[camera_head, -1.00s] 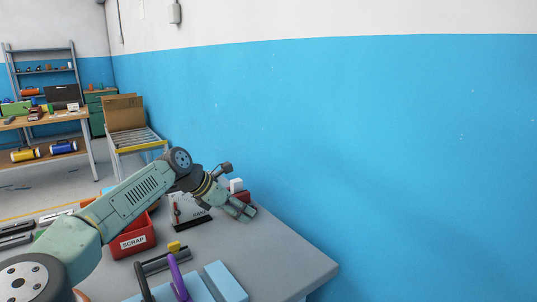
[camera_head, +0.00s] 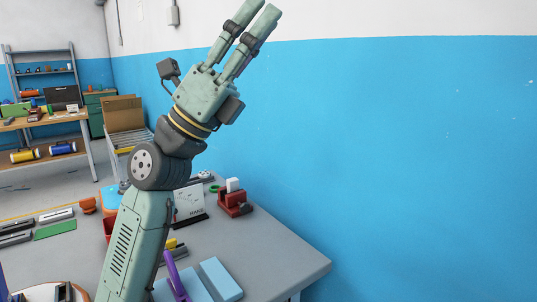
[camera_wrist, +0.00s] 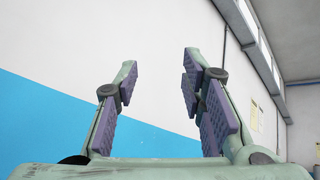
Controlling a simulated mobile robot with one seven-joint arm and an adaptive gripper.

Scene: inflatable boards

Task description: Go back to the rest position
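My gripper (camera_head: 258,15) is raised high above the grey table (camera_head: 262,262) in the head view, pointing up in front of the blue and white wall. In the wrist view my gripper (camera_wrist: 160,75) shows its two fingers with purple pads spread apart. Nothing is between them; only wall and ceiling show behind. My arm rises upright from the lower left and hides part of the table.
On the table are light blue blocks (camera_head: 220,279), a purple-handled item (camera_head: 175,277), a white panel (camera_head: 189,203) and a red device (camera_head: 235,202). A red bin is mostly hidden behind my arm. A yellow-edged cart (camera_head: 125,125) and a wooden bench (camera_head: 40,117) stand farther back.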

